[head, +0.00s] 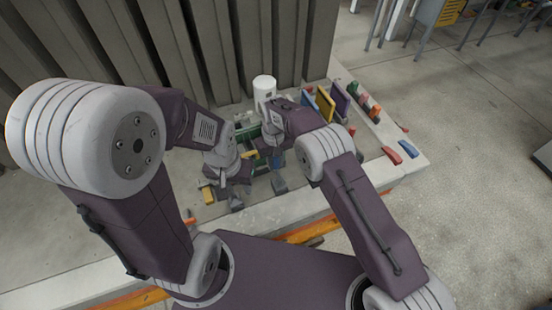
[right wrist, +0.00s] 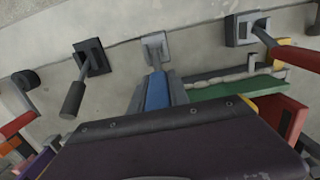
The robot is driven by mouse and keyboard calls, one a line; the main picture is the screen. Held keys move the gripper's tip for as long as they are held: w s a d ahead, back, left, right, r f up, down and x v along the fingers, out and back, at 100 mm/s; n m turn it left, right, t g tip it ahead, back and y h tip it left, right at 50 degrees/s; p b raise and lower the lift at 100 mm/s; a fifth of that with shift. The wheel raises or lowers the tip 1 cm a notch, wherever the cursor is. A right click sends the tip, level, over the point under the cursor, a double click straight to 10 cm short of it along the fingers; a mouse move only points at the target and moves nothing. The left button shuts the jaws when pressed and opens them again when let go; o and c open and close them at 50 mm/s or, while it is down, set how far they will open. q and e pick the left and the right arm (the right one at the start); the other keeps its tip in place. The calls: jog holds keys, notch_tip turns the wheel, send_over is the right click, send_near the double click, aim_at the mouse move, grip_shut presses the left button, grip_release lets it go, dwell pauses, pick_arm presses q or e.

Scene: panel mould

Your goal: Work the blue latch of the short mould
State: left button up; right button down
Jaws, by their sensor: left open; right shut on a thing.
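The blue latch (right wrist: 157,92) shows in the right wrist view, its blue handle running from a grey bracket (right wrist: 155,45) down behind my gripper's dark body. In the head view a bit of its blue (head: 277,159) shows just below my right gripper (head: 272,150). The short mould cannot be made out clearly; a green part (right wrist: 230,108) lies beside the latch. My left gripper (head: 236,192) is open, low over the table to the left of the latch, apart from it.
A dark-handled latch (right wrist: 75,95) and a red-handled latch (right wrist: 295,58) flank the blue one. Yellow (head: 325,104) and purple (head: 341,98) panels stand at the right. Red (head: 392,155) and blue (head: 408,149) pieces lie near the right edge.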

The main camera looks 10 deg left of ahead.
jog(key=shift+s, duration=0.1)
dwell(0.4)
jog(key=c, duration=1.2)
grip_release()
jog(key=shift+c, duration=0.2)
notch_tip(320, 180, up, 9)
jog(key=b, duration=0.1)
jog(key=shift+w+a, duration=0.25)
jog(key=shift+w, duration=0.2)
jog(key=shift+f, duration=0.15)
